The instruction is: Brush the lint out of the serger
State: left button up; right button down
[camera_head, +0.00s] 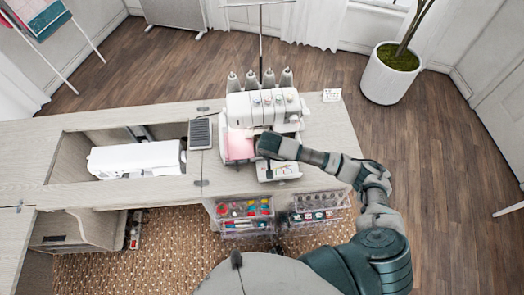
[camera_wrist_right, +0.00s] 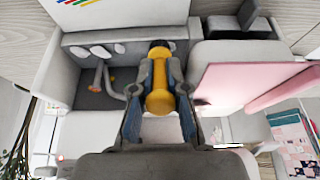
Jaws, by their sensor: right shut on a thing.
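The white serger (camera_head: 265,107) stands on the cabinet top, with several thread cones behind it. My right gripper (camera_head: 266,144) is in front of it. In the right wrist view my right gripper (camera_wrist_right: 160,105) is shut around a yellow-handled tool (camera_wrist_right: 159,88), which looks like the brush. Its dark end (camera_wrist_right: 159,45) points into the serger's open recess (camera_wrist_right: 88,78), where grey metal parts show. Whether the end touches anything, I cannot tell. No lint can be made out. A pink panel (camera_head: 240,144) is beside the gripper, also in the wrist view (camera_wrist_right: 235,87). My left gripper is out of view.
A white sewing machine (camera_head: 135,158) sits in the cabinet's opening at the left. A dark pedal-like pad (camera_head: 201,133) lies left of the serger. Bins of supplies (camera_head: 243,210) hang at the front edge.

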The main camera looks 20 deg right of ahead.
jog(key=shift+d, duration=0.35)
jog(key=shift+d, duration=0.1)
jog(key=shift+s+d, duration=0.25)
jog(key=shift+d, duration=0.7)
jog(key=shift+d+f, duration=0.1)
jog(key=shift+d, duration=0.05)
jog(key=shift+s+d+b, duration=0.2)
jog(key=shift+d+b, duration=0.2)
jog(key=shift+d, duration=0.5)
jog(key=shift+d, duration=0.1)
jog(key=shift+s+d+f, duration=0.1)
jog(key=shift+s+d, duration=0.15)
jog(key=shift+d, duration=0.7)
jog(key=shift+d+b, duration=0.15)
jog(key=shift+b, duration=0.15)
